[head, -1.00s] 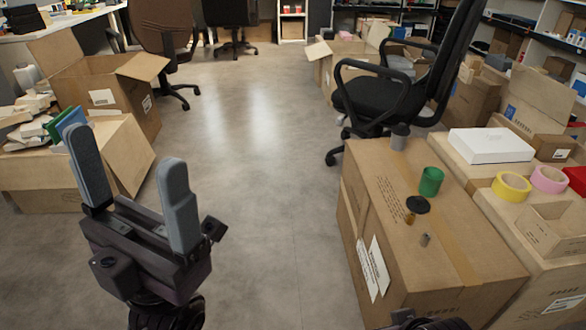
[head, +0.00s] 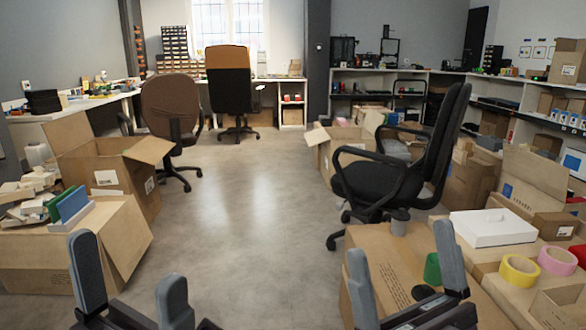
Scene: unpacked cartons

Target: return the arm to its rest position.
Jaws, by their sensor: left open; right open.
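My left gripper (head: 130,290) is at the bottom left of the head view, fingers pointing up, open and empty, in front of the open carton on the left. My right gripper (head: 405,278) is at the bottom right, open and empty, in front of the closed carton (head: 385,245) on the right. Its fingers stand apart with the carton top showing between them. A green cylinder (head: 432,268) on that carton is partly hidden by the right gripper. A dark round piece (head: 423,292) also shows between the fingers.
A black office chair (head: 390,175) stands behind the right carton. Cartons (head: 120,170) crowd the left, one with books and boxes. A white box (head: 493,227), a yellow tape roll (head: 520,270) and a pink tape roll (head: 557,261) lie at right. The middle floor is clear.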

